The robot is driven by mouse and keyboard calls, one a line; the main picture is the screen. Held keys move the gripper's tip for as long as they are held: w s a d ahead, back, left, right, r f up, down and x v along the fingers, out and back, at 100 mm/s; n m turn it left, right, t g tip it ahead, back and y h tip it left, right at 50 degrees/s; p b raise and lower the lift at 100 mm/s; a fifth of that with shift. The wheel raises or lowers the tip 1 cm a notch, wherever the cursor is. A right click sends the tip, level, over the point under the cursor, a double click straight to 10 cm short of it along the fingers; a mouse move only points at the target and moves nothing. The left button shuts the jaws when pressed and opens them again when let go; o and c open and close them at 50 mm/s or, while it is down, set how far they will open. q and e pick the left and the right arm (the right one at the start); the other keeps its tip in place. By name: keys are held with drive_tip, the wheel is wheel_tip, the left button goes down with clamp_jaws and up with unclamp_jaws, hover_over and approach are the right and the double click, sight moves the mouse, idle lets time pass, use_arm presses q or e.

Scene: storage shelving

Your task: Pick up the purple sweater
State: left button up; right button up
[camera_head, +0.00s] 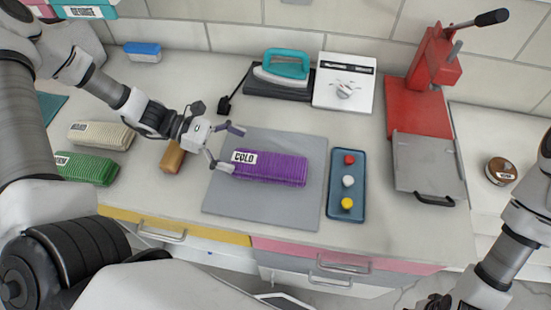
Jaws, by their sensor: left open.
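The purple sweater (275,169) lies folded on a grey square mat (225,206) in the middle of the counter. A white label reading "COLD" is on its upper left end. My left gripper (238,149) is open at the sweater's left end, with one finger above the label and the other by its lower left edge. I cannot tell whether the fingers touch it. My right arm (508,258) comes in at the lower right; its gripper is mostly cut off at the bottom edge.
Right of the mat is a blue tray (347,215) with red, white and yellow buttons. A red press (418,105) stands further right. An iron (284,68) and a white dial box (344,82) are behind. Cream (101,135) and green (88,169) folded garments lie left.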

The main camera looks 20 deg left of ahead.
sight(252, 159)
use_arm(q)
drive_tip(key=shift+s+d+f+b, duration=0.15)
drive_tip(key=shift+s+d, duration=0.05)
drive_tip(key=shift+d, duration=0.3)
drive_tip(key=shift+s+d+f+b, duration=0.15)
drive_tip(key=shift+d, duration=0.3)
drive_tip(key=x, duration=0.5)
drive_tip(key=shift+w+d+f, duration=0.1)
drive_tip(key=shift+w+f, duration=0.05)
drive_tip(key=shift+w, duration=0.1)
drive_tip(key=shift+s, duration=0.1)
drive_tip(key=c, duration=1.5)
